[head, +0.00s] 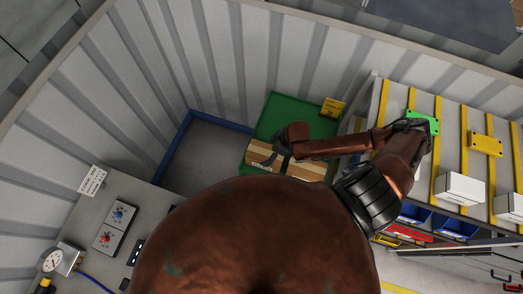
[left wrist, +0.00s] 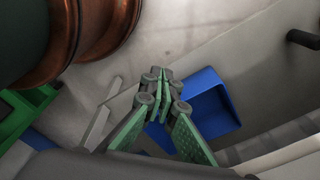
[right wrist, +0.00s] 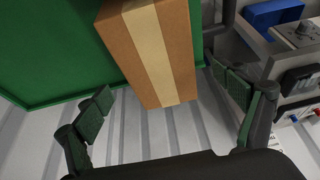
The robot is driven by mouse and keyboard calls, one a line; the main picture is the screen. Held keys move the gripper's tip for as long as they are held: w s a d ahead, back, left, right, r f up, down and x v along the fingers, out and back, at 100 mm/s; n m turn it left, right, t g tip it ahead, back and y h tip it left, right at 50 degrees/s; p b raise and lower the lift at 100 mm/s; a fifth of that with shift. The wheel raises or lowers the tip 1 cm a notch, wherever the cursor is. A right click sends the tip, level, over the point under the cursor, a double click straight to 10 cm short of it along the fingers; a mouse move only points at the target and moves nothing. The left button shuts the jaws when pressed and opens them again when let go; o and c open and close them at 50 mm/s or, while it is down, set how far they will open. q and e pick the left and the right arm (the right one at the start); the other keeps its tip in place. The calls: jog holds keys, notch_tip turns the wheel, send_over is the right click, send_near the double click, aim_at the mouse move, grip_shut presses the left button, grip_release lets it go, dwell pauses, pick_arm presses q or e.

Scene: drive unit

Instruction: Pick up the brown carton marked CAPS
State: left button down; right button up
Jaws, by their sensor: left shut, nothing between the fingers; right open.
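The brown carton (head: 300,172) with a paler tape band lies on a green surface in the head view, partly hidden by my right arm. No marking on it is readable. In the right wrist view the carton (right wrist: 150,50) stands just beyond the fingertips, roughly between them, with no visible contact. My right gripper (head: 272,154) is over the carton's left part. Its two fingers are wide apart in the right wrist view (right wrist: 168,100), with nothing between the pads. My left gripper (left wrist: 166,85) is shut and empty, away from the carton; it is hidden in the head view.
At right a sloped rack carries a green piece (head: 424,120), a yellow piece (head: 486,145) and white boxes (head: 460,189). A blue bin (left wrist: 210,105) is near my left gripper.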

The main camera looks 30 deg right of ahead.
aim_at(265, 153)
jog(key=shift+s+a+f+p, duration=0.25)
jog(key=shift+s+f+p, duration=0.1)
jog(key=shift+f, duration=0.1)
jog(key=shift+s+a+f+p, duration=0.25)
jog(key=shift+f+p, duration=0.1)
jog(key=shift+f, duration=0.1)
jog(key=shift+w+a+f, duration=0.2)
jog(key=shift+w+f, duration=0.45)
jog(key=shift+f, duration=0.25)
jog(key=shift+w+f, duration=0.5)
jog(key=shift+w, duration=0.05)
jog(key=shift+w+f, duration=0.2)
jog(key=shift+w, duration=0.35)
jog(key=shift+s+d, duration=0.1)
jog(key=shift+s, duration=0.3)
jog(key=shift+f, duration=0.15)
jog(key=shift+s, duration=0.2)
jog(key=c, duration=0.6)
jog(key=shift+c, duration=1.3)
jog(key=shift+d, duration=0.15)
jog(key=c, duration=0.5)
pick_arm(q)
jog(key=s, duration=0.1)
jog(key=s+r, duration=0.1)
jog(key=shift+s+a+r, duration=0.1)
jog(key=shift+s+r, duration=0.1)
jog(key=shift+s, duration=0.15)
